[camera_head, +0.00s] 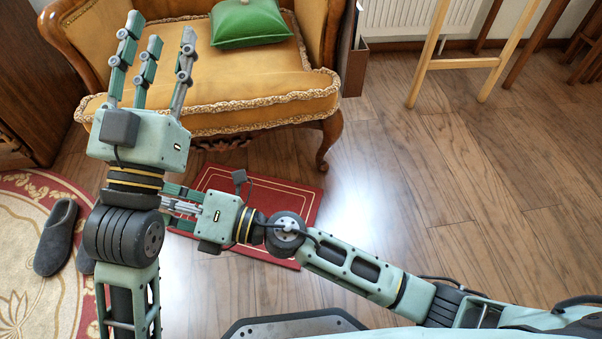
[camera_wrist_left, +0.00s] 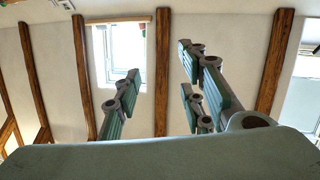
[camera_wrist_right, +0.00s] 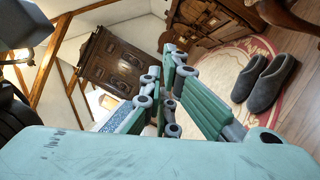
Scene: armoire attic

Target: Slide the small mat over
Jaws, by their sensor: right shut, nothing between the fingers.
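The small mat (camera_head: 290,201) is dark red with thin gold border lines and lies flat on the wood floor in front of the armchair. My right arm and hand cover its middle and lower left part. My right gripper (camera_head: 172,205) is shut and empty, pointing left near the mat's left side. Its fingertips are partly hidden behind my left wrist, and I cannot tell whether it touches the mat. My left gripper (camera_head: 157,40) is open and empty, its fingers spread and raised in front of the armchair.
A yellow armchair (camera_head: 255,85) with a green cushion (camera_head: 247,22) stands behind the mat. At the left, a round patterned rug (camera_head: 30,285) bears grey slippers (camera_head: 56,236). A wooden stand (camera_head: 463,63) and a radiator (camera_head: 415,17) are behind. The floor (camera_head: 455,190) to the right is clear.

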